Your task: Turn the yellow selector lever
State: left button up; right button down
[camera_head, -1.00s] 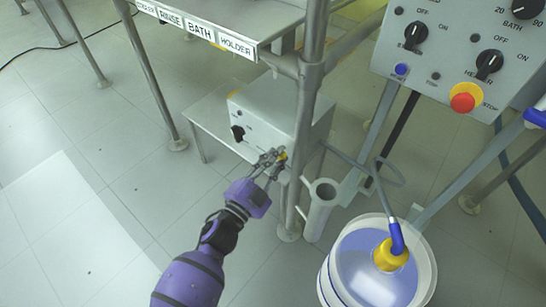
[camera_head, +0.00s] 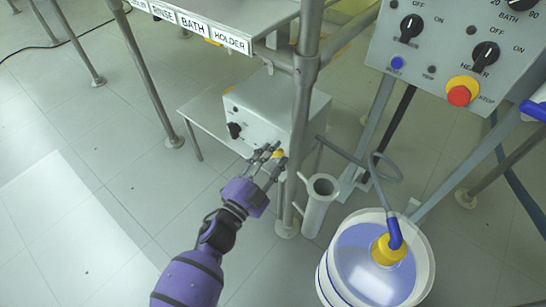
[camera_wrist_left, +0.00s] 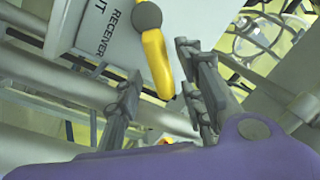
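The yellow selector lever (camera_wrist_left: 158,62) hangs from a grey round hub on a white box face with black lettering, of which "RECEIVER" is readable, in the left wrist view. In the head view only a small yellow bit of the lever (camera_head: 279,153) shows at the lower front of the box. My left gripper (camera_head: 274,155) is open right at the lever. In the left wrist view its dark fingers stand apart on both sides of the lever's free end, with the right-hand fingers closer to it. I cannot tell whether they touch it. My right gripper is not in view.
The white box (camera_head: 260,115) with a black knob (camera_head: 234,130) stands on a low shelf behind a metal post (camera_head: 303,110). A grey tube holder (camera_head: 320,200) and a bucket (camera_head: 422,270) of bluish liquid are to the right. A control panel (camera_head: 450,45) is at upper right.

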pick_arm(q)
jog(key=v, duration=1.2)
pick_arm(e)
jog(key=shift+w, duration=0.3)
pick_arm(q)
jog(key=shift+f, duration=0.1)
